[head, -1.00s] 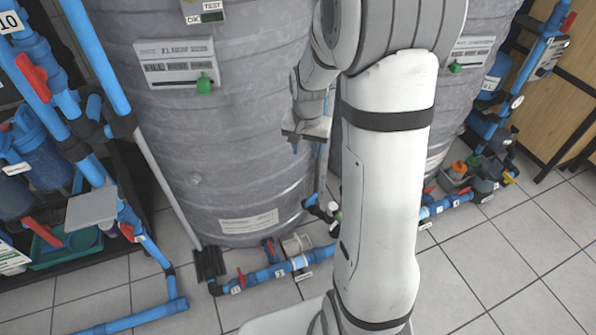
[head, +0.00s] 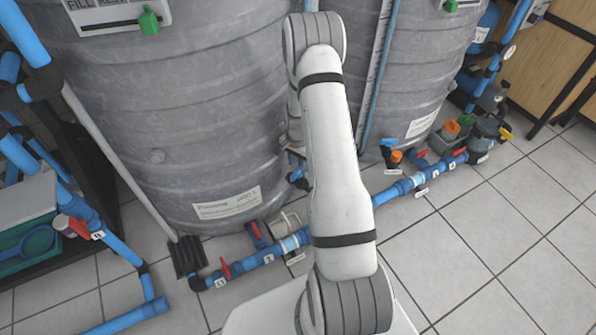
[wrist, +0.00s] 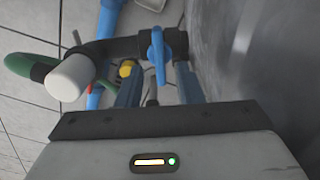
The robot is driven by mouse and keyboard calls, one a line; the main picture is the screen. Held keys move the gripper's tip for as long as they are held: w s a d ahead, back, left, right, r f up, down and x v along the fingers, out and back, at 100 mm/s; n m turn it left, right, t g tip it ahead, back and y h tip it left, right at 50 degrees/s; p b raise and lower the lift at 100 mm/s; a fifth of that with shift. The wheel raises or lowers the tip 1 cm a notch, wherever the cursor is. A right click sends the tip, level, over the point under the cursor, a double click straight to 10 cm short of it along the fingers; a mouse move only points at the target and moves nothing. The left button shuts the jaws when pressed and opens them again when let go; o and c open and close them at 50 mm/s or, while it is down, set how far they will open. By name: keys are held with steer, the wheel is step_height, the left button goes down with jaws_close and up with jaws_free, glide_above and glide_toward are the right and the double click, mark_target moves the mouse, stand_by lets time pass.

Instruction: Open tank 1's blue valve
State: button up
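A blue valve handle (wrist: 160,52) sits on a black pipe fitting beside the grey tank wall (wrist: 250,55) in the wrist view. In the head view, a small blue part (head: 298,178) at the foot of the left grey tank (head: 190,120) shows partly behind my arm; it may be the same valve. My gripper (wrist: 158,80) shows in the wrist view as two bluish fingers, apart, just short of the handle. Nothing shows clasped between them. The head view hides my gripper behind my arm.
A white cap (wrist: 70,77) and a green hose (wrist: 22,65) lie left of the handle. Blue floor piping (head: 265,257) with red-handled valves runs before the tanks. A second grey tank (head: 415,75) stands right. Tiled floor (head: 480,240) is clear at front right.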

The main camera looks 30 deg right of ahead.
mark_target(298, 170)
step_height(298, 170, down, 4)
steer(key=shift+f+b, duration=0.1)
steer(key=shift+b, duration=0.5)
steer(key=shift+c, duration=0.4)
jaws_close()
steer(key=shift+d, duration=0.1)
